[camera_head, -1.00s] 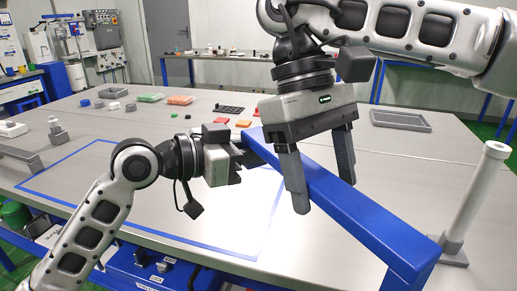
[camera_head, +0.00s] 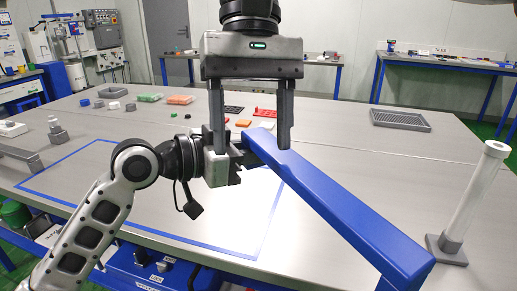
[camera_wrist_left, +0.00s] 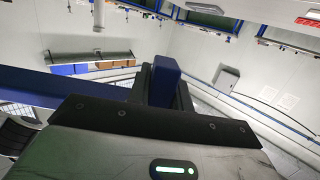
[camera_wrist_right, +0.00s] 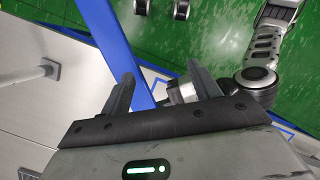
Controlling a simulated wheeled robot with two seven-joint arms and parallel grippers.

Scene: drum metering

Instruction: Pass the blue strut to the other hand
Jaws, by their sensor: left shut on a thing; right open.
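The blue strut (camera_head: 335,205) is a long beam that slants from the middle of the head view down to the lower right, above the table. My left gripper (camera_head: 238,160) is shut on its far end; in the left wrist view the strut's blue end (camera_wrist_left: 165,80) shows between the fingers. My right gripper (camera_head: 249,145) is open, pointing down, with its fingers apart close to the held end of the strut. In the right wrist view the strut (camera_wrist_right: 115,50) passes between the open fingers (camera_wrist_right: 160,85) or just beyond them; I cannot tell which.
A white post on a grey base (camera_head: 473,200) stands at the right of the table, near the strut's free end. A grey tray (camera_head: 400,120) lies at the back right. Blue tape (camera_head: 60,165) outlines an area on the table. Several small coloured parts lie at the back.

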